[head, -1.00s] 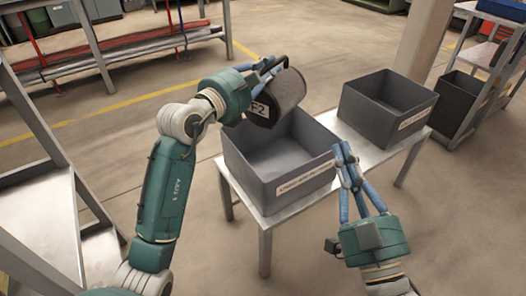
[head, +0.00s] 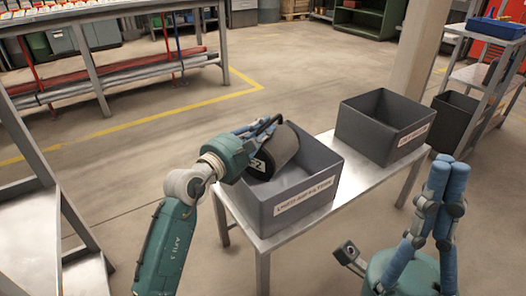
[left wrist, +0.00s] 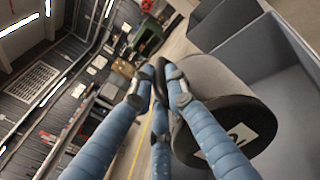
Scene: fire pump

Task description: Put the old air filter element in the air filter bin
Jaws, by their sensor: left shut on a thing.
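The old air filter element (head: 283,148) is a dark grey cylinder with a white label on its end face. My left gripper (head: 262,130) is shut on it and holds it tilted over the back left part of the nearer grey bin (head: 307,196). The element covers part of that bin's back left rim; how deep it sits is unclear. In the left wrist view the element (left wrist: 215,85) is beside the blue fingers (left wrist: 160,85), with the bin wall behind. My right gripper (head: 450,175) is empty, fingers upward and close together, at the right.
Both bins stand on a metal table (head: 262,240); the labels are too small to read surely. A second grey bin (head: 385,128) is behind to the right, empty. A metal rack (head: 40,190) is at the left and a shelf unit (head: 485,78) at the right.

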